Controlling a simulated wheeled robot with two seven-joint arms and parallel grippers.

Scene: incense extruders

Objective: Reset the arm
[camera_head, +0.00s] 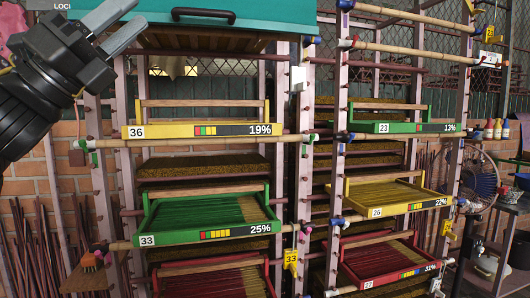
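My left gripper (120,24) is raised at the top left of the head view, its black body at the left edge and its two grey fingers pointing up and right. The fingers are spread apart, with nothing between them. It is in front of the rack's upper left and touches no tray that I can see. My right gripper is not in view.
A rack holds a green tray (160,226) marked 33, a yellow front (175,131) marked 36, and trays marked 23, 26 and 27. A teal box (250,14) sits on top. A fan (478,178) stands at right; incense sticks (45,250) lean at lower left.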

